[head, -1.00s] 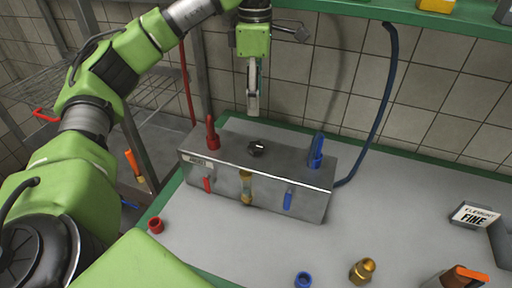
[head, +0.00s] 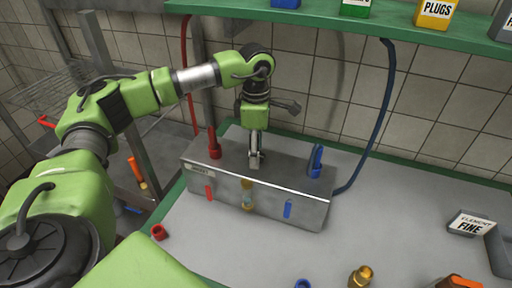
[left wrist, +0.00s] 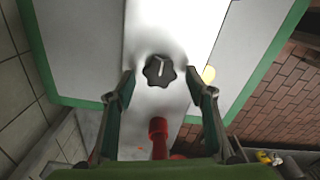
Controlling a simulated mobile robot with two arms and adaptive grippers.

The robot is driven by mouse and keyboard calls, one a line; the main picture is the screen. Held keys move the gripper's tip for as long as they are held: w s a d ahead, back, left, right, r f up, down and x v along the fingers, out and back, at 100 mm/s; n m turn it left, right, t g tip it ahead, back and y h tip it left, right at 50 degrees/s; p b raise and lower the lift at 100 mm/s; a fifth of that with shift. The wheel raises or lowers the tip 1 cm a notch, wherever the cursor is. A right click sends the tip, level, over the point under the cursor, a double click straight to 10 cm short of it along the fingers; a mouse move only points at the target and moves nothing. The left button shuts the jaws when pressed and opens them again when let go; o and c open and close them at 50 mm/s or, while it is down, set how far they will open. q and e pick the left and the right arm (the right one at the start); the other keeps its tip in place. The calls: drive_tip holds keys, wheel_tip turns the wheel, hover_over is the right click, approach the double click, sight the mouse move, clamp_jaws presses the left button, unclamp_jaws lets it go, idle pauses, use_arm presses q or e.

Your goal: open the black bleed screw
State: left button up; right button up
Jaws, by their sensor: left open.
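The black bleed screw (left wrist: 159,71) is a lobed knob with a white line, on top of the steel box (head: 290,183). In the left wrist view it lies between and just beyond my open fingertips. In the head view my left gripper (head: 255,163) points down over the box top and hides the screw. The fingers also show in the left wrist view (left wrist: 160,84), one on each side of the screw with gaps. I cannot tell whether they touch the box. My right gripper is not in view.
A red lever (head: 214,145) and a blue lever (head: 316,160) stand on the box either side of my gripper. A blue hose (head: 384,105) runs up behind. A red cap (head: 158,231) and a brass fitting (head: 361,277) lie on the bench. The bench right of the box is largely clear.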

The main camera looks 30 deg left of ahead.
use_arm(q)
drive_tip(key=c, duration=1.1)
drive_tip(key=shift+f+n+b, duration=0.1)
drive_tip(key=shift+n+b, duration=0.75)
drive_tip(key=shift+n, duration=0.45)
drive_tip(key=n+b, duration=0.1)
drive_tip(key=n, duration=0.2)
drive_tip(key=shift+n, duration=0.3)
drive_tip(key=n+b, duration=0.1)
drive_tip(key=n, duration=0.4)
drive_tip(key=shift+d+b, duration=0.1)
drive_tip(key=shift+b, duration=0.2)
drive_tip(key=n, duration=0.6)
drive_tip(key=shift+b, duration=0.3)
drive_tip(key=shift+r+n, duration=0.2)
drive_tip(key=shift+n, duration=0.2)
